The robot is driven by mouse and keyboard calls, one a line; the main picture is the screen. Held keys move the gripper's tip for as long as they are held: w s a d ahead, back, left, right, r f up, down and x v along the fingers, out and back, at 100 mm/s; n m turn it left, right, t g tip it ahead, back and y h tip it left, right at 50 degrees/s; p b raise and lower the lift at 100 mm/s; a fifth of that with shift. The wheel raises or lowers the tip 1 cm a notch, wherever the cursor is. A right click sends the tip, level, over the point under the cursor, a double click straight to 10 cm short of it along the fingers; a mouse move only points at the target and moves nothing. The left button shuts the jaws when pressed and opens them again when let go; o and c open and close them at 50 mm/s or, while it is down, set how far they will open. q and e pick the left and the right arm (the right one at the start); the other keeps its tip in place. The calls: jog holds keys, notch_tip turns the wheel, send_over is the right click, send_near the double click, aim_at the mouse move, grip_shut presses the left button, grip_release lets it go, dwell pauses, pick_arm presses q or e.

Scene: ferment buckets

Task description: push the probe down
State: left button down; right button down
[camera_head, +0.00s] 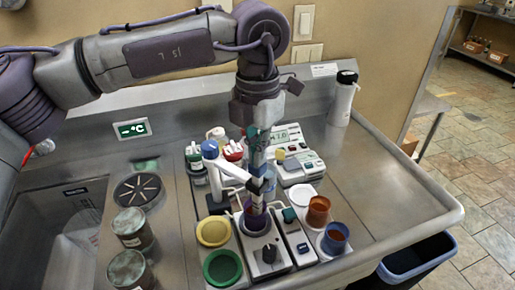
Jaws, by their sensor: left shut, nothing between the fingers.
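The probe (256,203) is a slim upright piece in the middle of the bench, its lower end in a purple-rimmed cup (255,222). A white holder arm (232,172) runs to it from a blue-capped post (210,150). My left gripper (260,178) points down right above the probe and holder end, shut with nothing between its fingers. Whether it touches the probe cannot be told, since the gripper hides the probe's top. My right gripper is out of view.
A meter with a display (288,136) stands behind. Yellow (213,231) and green (222,267) round containers stand left, brown (318,211) and blue-rimmed (335,238) cups right. A white bottle (343,100) stands at the back. The steel bench (385,190) is clear at right.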

pick_arm(q)
jog(key=shift+f+b, duration=0.7)
jog(key=shift+f, duration=0.2)
jog(key=shift+r+p, duration=1.55)
jog(key=shift+r, duration=1.05)
